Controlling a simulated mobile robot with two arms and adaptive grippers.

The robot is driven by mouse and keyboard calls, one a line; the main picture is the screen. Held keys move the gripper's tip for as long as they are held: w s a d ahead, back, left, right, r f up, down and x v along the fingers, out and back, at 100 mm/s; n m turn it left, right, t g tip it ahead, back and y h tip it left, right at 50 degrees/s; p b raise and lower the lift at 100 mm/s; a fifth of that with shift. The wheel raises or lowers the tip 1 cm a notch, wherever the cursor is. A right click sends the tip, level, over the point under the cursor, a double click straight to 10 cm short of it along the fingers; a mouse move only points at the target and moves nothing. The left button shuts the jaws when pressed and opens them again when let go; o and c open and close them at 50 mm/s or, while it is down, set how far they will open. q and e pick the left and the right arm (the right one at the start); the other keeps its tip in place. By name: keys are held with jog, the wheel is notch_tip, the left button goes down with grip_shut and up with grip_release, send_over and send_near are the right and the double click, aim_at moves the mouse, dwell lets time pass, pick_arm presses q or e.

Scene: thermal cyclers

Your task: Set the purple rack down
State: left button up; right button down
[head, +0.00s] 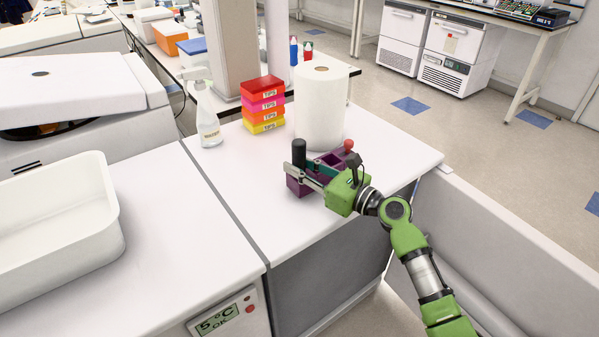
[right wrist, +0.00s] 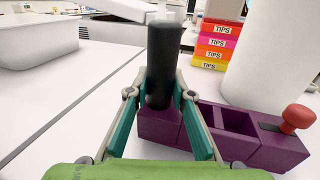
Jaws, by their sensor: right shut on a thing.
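The purple rack (head: 295,187) is at the right part of the white counter, near its edge. It also shows in the right wrist view (right wrist: 262,150), with open compartments. A black upright cylinder (head: 299,152) rises from its left end and a red ball-shaped knob (head: 348,145) from its other end. My right gripper (head: 298,170) is shut on the rack at the black cylinder end, with its fingers on both sides of the cylinder (right wrist: 163,65). The rack looks level. Whether its underside touches the counter is hard to tell. My left gripper is not in view.
A paper towel roll (head: 320,108) stands just behind the rack. A stack of coloured tips boxes (head: 263,105) and a spray bottle (head: 208,115) stand farther left. A white tub (head: 60,220) is at far left. The counter's front left part (head: 245,190) is clear.

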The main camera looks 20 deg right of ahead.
jog(key=shift+f, duration=0.5)
jog(key=c, duration=1.8)
grip_release()
jog(key=shift+f, duration=0.15)
jog(key=shift+s+d, duration=0.25)
jog(key=shift+s, duration=0.05)
jog(key=p+v, duration=0.1)
jog(key=v, duration=1)
jog(key=shift+s+d, duration=0.1)
jog(key=shift+s, duration=0.1)
